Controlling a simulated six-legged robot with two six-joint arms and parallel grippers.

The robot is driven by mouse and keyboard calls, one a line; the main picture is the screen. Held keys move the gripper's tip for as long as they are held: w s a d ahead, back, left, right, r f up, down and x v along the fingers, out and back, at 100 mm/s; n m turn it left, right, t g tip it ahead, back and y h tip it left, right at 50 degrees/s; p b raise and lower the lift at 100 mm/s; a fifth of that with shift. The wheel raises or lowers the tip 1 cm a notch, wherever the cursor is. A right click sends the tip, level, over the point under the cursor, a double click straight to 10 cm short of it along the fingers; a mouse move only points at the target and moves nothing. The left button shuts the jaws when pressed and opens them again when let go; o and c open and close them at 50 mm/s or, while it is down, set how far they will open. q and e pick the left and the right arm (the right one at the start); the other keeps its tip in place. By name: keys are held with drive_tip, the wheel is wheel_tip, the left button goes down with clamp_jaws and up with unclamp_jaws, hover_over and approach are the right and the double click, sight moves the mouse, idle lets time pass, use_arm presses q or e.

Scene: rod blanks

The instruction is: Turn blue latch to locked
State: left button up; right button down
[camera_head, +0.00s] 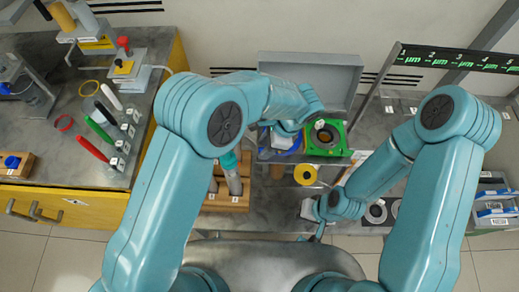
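A blue part (283,148), likely the blue latch, shows in the head view beside a bright green fixture (325,149) on the bench, in front of an open grey case lid. My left gripper (283,133) is over the blue part, and my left wrist covers much of it. I cannot tell whether the fingers touch it, whether they are open, or how the latch is turned. My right gripper (316,218) is low at the bench's front edge, right of centre, away from the blue part. Its fingers are too small to read.
A grey case lid (322,72) stands behind the fixture. A yellow ring (305,175) is in front of it. A wooden rack (228,202) holds rods to the left. A side bench (60,107) carries coloured-handled tools. A green-lettered display (455,57) hangs right.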

use_arm(q)
drive_tip(key=shift+f, duration=0.2)
drive_tip(key=shift+c, duration=1.2)
clamp_jaws()
